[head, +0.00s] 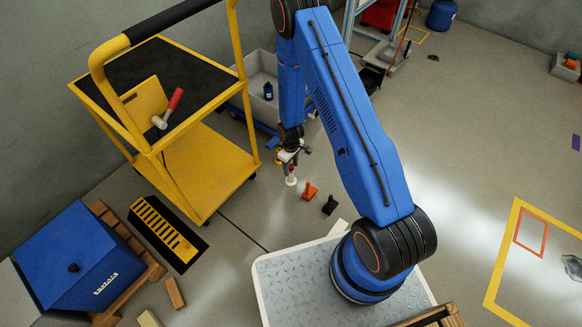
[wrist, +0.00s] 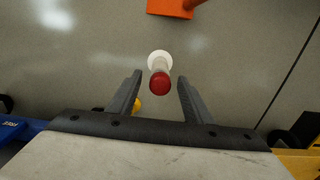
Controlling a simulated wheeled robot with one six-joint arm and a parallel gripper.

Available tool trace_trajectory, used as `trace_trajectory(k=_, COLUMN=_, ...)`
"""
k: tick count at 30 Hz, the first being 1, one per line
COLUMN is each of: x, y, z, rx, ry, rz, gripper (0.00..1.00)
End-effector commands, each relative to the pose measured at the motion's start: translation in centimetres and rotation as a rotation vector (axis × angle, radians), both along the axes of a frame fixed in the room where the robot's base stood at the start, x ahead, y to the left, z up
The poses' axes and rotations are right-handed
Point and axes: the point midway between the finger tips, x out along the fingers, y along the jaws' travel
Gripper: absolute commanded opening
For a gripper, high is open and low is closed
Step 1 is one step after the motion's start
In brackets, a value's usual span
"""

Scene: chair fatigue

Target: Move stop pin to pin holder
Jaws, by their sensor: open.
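A small pin with a red top and white base, likely the stop pin (wrist: 160,82), stands on the floor; its white base (head: 291,181) shows below my gripper in the head view. My gripper (wrist: 159,79) is open above it, with one finger on each side of the red top in the wrist view and visible gaps to both. In the head view my gripper (head: 291,164) partly covers the pin. I cannot tell for sure which thing is the pin holder. An orange piece with an upright post (head: 309,190) stands just right of the pin.
A black piece (head: 330,205) stands right of the orange one. A yellow slotted rack (head: 163,226) lies on a black mat to the left. A yellow cart (head: 210,160) stands behind it. A blue box (head: 75,255) sits on a pallet. Open floor lies to the right.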

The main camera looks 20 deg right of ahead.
Motion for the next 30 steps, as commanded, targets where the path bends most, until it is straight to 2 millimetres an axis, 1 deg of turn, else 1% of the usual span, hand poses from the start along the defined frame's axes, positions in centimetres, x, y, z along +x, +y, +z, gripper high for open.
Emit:
trace_trajectory(k=5, x=0.1, y=0.0, z=1.8, rx=0.0, ry=-0.002, rz=0.0, gripper=0.46)
trace_trajectory(k=24, x=0.1, y=0.0, z=12.0, rx=0.0, ry=-0.002, rz=0.0, gripper=0.46)
trace_trajectory(k=30, x=0.1, y=0.0, z=14.8, rx=0.0, ry=-0.002, rz=0.0, gripper=0.46)
